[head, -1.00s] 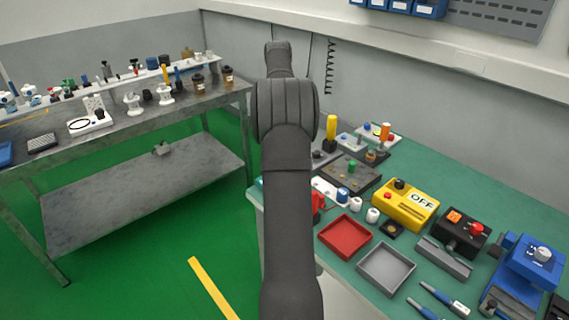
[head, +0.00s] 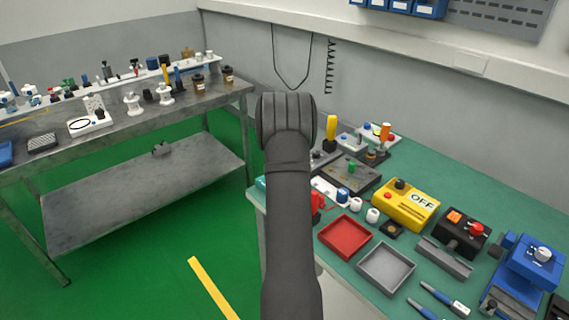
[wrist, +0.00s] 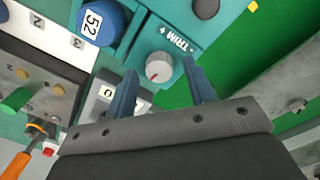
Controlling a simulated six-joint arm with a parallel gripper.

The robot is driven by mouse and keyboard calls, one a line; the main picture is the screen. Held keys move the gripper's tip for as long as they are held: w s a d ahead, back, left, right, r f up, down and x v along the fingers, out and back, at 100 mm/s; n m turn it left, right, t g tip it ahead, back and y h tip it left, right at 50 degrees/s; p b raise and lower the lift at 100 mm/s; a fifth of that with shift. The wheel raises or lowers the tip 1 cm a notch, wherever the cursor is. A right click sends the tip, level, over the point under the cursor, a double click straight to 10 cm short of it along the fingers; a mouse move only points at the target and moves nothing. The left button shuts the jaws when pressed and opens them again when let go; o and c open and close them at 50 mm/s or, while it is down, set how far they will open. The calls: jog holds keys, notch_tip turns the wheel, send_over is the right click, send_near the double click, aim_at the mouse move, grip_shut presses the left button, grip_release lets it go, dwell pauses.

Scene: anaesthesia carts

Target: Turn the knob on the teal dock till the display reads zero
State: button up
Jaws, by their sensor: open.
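The teal dock (wrist: 180,38) is in the wrist view, with a "TRIM +" label. Its grey-white round knob (wrist: 159,67) carries a red mark. My gripper (wrist: 161,70) is open, its two blue fingers on either side of the knob in the picture, with visible gaps; I cannot tell its height above the knob. I cannot make out the dock's display or a reading. In the head view only a small teal bit of the dock (head: 261,183) shows beside my arm, which hides the rest and my gripper.
Beside the dock are a blue round piece (wrist: 92,22) labelled 52 and a grey piece marked 0 (wrist: 107,92). A green knob (wrist: 16,100) and an orange-handled tool (wrist: 17,166) lie left. Right of my arm stand a red tray (head: 345,236) and yellow box (head: 406,206).

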jog(key=shift+f, duration=0.2)
jog(key=shift+c, duration=0.2)
jog(key=c, duration=0.9)
jog(key=shift+r+n, duration=0.1)
jog(key=shift+n, duration=2.4)
jog(key=shift+c, duration=0.2)
jog(key=o, duration=1)
jog(key=r, duration=1.7)
jog(key=shift+s+a+r, duration=0.2)
jog(key=shift+a, duration=0.15)
